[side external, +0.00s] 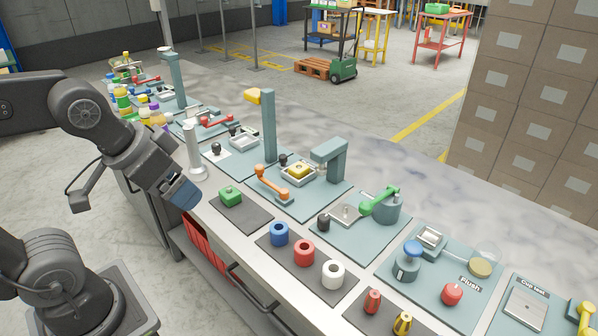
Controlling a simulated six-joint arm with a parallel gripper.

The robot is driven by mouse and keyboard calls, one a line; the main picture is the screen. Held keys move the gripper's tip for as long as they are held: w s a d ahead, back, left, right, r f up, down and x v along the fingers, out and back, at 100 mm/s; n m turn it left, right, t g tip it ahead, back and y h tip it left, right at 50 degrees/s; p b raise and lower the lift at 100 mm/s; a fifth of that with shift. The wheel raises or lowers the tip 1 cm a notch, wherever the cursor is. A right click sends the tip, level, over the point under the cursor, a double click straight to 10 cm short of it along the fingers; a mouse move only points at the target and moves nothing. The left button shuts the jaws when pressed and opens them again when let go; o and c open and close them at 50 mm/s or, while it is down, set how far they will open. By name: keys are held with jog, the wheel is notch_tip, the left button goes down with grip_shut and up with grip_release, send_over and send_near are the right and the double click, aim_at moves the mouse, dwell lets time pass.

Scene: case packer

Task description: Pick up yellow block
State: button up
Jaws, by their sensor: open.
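The yellow block (299,170) sits in a small light metal tray (284,179) on a teal station plate, beside and partly under a teal overhanging arm (331,150). My gripper (186,199) is at the left, over the near edge of the bench, pointing down and to the right. It is apart from the yellow block and holds nothing that I can see. Its fingers show as a dark blue tip; the gap between them is hard to make out.
A green block (230,196) lies on a dark mat between my gripper and the yellow block. An orange lever (272,184) stands just left of the tray. A tall teal post (269,125) rises behind. Blue, red and white rings sit nearer the front.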

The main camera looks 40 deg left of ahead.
jog(key=w+a+r, duration=0.2)
jog(key=w, duration=0.9)
jog(key=n+y, duration=0.1)
jog(key=n, duration=0.1)
send_over(299, 166)
jog(key=s, duration=0.3)
jog(key=shift+g, duration=0.4)
jog(key=f, duration=1.6)
jog(key=shift+s+d+f, duration=0.15)
jog(key=shift+d+f, duration=0.25)
jog(key=shift+x, duration=3.4)
jog(key=shift+c, duration=0.2)
jog(key=c, duration=1.2)
jog(key=shift+o, duration=0.2)
